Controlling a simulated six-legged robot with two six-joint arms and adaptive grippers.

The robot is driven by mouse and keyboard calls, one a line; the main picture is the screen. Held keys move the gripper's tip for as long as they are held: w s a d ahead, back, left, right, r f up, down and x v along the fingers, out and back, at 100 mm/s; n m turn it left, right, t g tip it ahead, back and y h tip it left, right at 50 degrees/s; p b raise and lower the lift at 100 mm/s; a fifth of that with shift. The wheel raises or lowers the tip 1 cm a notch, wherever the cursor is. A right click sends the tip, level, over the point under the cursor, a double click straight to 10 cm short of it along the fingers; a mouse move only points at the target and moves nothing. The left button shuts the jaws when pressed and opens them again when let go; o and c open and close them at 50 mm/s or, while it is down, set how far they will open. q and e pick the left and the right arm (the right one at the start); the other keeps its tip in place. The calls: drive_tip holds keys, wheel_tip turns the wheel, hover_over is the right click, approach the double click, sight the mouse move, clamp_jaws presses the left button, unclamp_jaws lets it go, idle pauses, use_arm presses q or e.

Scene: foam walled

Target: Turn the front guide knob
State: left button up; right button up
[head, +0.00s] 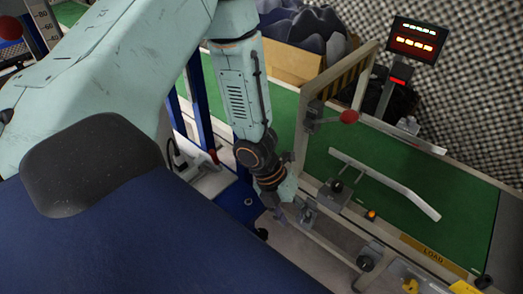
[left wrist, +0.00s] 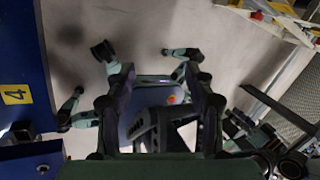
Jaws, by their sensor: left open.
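The conveyor's front side carries a black knob (head: 337,186) on a bracket beside the bent silver guide rail (head: 385,184). A second black knob (head: 365,262) sits lower on the front frame; I cannot tell for sure which one is the front guide knob. My left gripper (head: 280,213) hangs down at the conveyor's near side, left of both knobs and apart from them. Its fingers are small in the head view. In the left wrist view my left gripper (left wrist: 160,98) is open with its fingers spread, and no knob shows clearly between them. My right gripper is out of view.
The green belt (head: 450,215) lies behind the front frame. A red ball handle (head: 348,116) stands by an upright frame (head: 306,125). An orange button (head: 371,214) and a yellow part (head: 410,285) are on the front. A lit display (head: 415,40) stands behind.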

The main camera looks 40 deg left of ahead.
use_arm(q)
drive_tip(key=s+n+y+p, duration=0.1)
drive_tip(key=s+n, duration=0.5)
drive_tip(key=n, duration=0.6)
drive_tip(key=s+d+n+p, duration=0.1)
drive_tip(key=s+n+p, duration=0.3)
drive_tip(key=s+n, duration=0.3)
drive_tip(key=n, duration=0.5)
drive_tip(key=shift+s+d+n+y+p, duration=0.2)
drive_tip(key=shift+s+n+y+p, duration=0.1)
drive_tip(key=shift+y+p, duration=0.1)
drive_tip(key=shift+w, duration=0.1)
drive_tip(key=s+a+n+g+y, duration=0.1)
drive_tip(key=s+a+n+y, duration=0.2)
drive_tip(key=s+n, duration=0.3)
drive_tip(key=a+n, duration=0.1)
drive_tip(key=n, duration=0.1)
drive_tip(key=shift+s+a+f+n, duration=0.15)
drive_tip(key=shift+s+a+n, duration=0.15)
drive_tip(key=shift+s, duration=0.05)
